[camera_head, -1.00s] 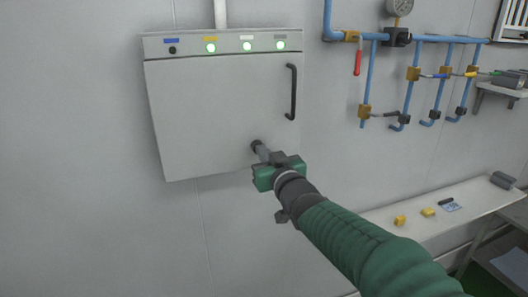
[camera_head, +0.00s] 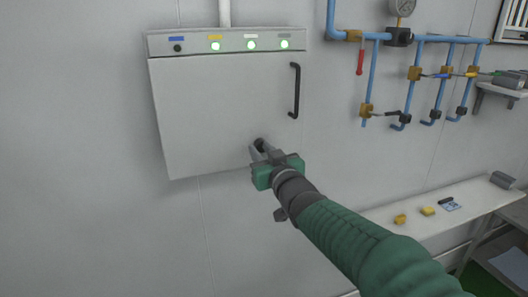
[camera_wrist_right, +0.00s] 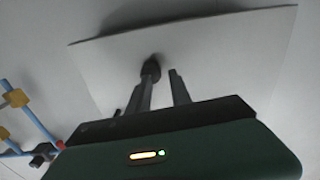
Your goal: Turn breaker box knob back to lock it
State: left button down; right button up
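The breaker box (camera_head: 215,110) is a light grey cabinet on the wall, with its door shut. A small dark knob (camera_head: 259,143) sits near the lower right of the door. My right gripper (camera_head: 262,151) is at the knob, with its fingers apart. In the right wrist view, the knob (camera_wrist_right: 151,66) shows at the tip of the left finger, and the right finger stands off to the side with a gap between them. I cannot tell whether a finger touches the knob. The knob's exact turn is too small to tell. My left gripper is not in view.
A black door handle (camera_head: 295,90) is above and right of the knob. Lit green buttons (camera_head: 251,45) line the top panel. Blue pipes (camera_head: 410,85) with valves run on the right wall. A white bench (camera_head: 420,222) with small yellow items is at the lower right.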

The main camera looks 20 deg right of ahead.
jog(key=shift+o, duration=0.3)
jog(key=shift+d+r, duration=0.3)
jog(key=shift+r, duration=0.2)
jog(key=shift+w+d+f, duration=0.1)
jog(key=shift+d+f, duration=0.1)
jog(key=shift+d, duration=0.25)
jog(key=shift+a+f, duration=0.15)
jog(key=shift+f, duration=0.05)
